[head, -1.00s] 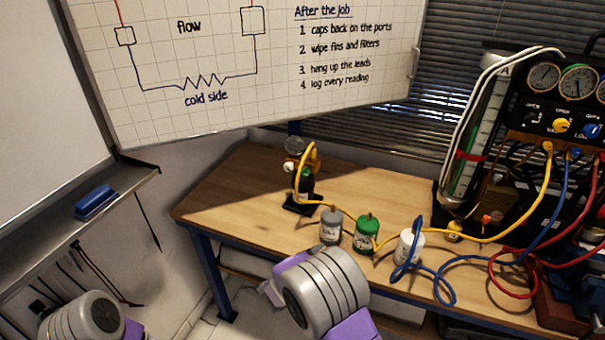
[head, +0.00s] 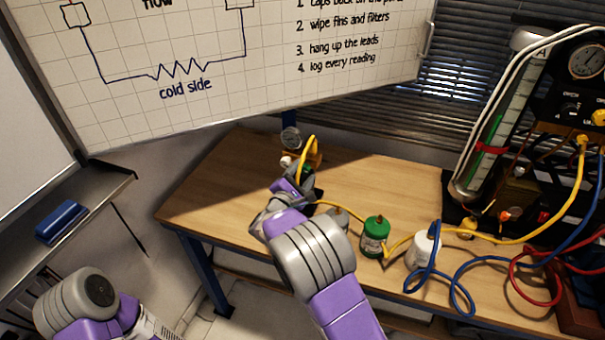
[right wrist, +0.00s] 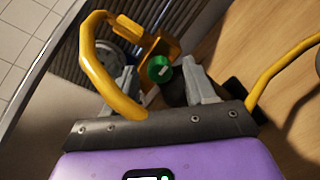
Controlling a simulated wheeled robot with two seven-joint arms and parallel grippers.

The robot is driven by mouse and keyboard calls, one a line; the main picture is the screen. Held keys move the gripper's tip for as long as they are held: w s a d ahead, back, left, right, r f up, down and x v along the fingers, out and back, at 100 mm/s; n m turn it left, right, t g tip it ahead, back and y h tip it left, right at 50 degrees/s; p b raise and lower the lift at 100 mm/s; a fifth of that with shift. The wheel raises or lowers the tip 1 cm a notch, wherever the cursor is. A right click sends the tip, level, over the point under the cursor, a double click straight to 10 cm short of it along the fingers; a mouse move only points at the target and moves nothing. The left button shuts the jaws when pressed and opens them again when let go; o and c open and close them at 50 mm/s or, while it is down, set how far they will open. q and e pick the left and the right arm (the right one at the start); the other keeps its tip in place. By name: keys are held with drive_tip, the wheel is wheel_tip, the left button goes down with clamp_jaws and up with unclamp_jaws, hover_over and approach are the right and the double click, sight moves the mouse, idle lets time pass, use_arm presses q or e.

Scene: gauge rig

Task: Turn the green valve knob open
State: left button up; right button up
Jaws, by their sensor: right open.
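The green valve knob (right wrist: 159,68) has a pale pointer mark and sits on a yellow fitting (right wrist: 157,45). My right gripper (right wrist: 161,74) is open, with its two fingers to either side of the knob in the right wrist view; I cannot tell whether they touch it. In the head view my right gripper (head: 290,190) is at the small gauge assembly on the bench, and a little green of the knob (head: 306,170) shows above it. My left arm shows at the lower left of the head view; its gripper fingers are out of sight.
A yellow hose (head: 308,146) loops over the assembly, beside my right fingers.

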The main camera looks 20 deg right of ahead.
drive_tip(key=shift+w+d, duration=0.2)
drive_tip(key=shift+w, duration=0.1)
clamp_jaws()
